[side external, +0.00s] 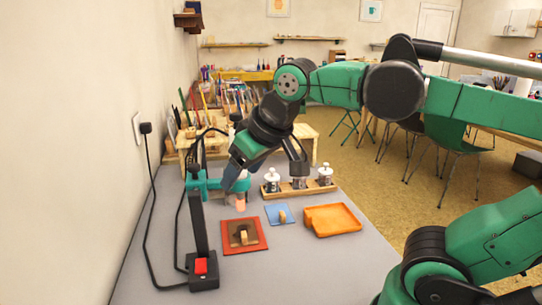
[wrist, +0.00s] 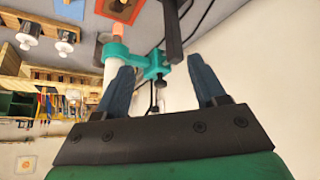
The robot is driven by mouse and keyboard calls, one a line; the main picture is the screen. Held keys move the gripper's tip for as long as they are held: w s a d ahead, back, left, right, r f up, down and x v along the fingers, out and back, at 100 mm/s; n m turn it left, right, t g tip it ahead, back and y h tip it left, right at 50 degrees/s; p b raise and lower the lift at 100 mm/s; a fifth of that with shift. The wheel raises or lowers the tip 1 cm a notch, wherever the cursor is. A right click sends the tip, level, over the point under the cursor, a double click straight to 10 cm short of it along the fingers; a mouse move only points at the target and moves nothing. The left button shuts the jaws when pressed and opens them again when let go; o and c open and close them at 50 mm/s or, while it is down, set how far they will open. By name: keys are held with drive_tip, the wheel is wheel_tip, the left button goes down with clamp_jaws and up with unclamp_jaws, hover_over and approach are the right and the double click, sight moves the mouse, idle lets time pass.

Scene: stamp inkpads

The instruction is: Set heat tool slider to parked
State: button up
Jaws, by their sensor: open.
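The heat tool's stand has a black post (side external: 198,225) rising from a black base, with a teal slider (side external: 207,184) near its upper part. The teal slider bracket also shows in the wrist view (wrist: 150,62), beside the black post (wrist: 172,25). The tool's pale barrel (wrist: 111,75) has an orange tip (wrist: 118,31), which points down over the table in the side view (side external: 240,201). My gripper (side external: 234,182) is beside the slider. In the wrist view, my gripper (wrist: 161,66) is open, with the bracket seen between its fingers. Whether they touch it, I cannot tell.
A red switch (side external: 201,266) sits on the stand's base, and a black cord loops left to a wall outlet. A reddish pad (side external: 230,245), blue pad (side external: 273,219), orange tray (side external: 345,222) and wooden rack (side external: 316,187) lie to the right. The table front is clear.

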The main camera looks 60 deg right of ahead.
sight(191, 168)
drive_tip(key=w+d+m+h, duration=0.2)
drive_tip(key=w+m+h, duration=0.8)
drive_tip(key=w+h, duration=0.3)
drive_tip(key=f+m+h, duration=0.1)
drive_tip(key=a+f+m, duration=0.1)
drive_tip(key=f, duration=0.1)
drive_tip(key=w+a+f+m+h, duration=0.1)
drive_tip(key=shift+f+h, duration=0.3)
drive_tip(key=shift+f, duration=0.05)
drive_tip(key=shift+x, duration=2.65)
clamp_jaws()
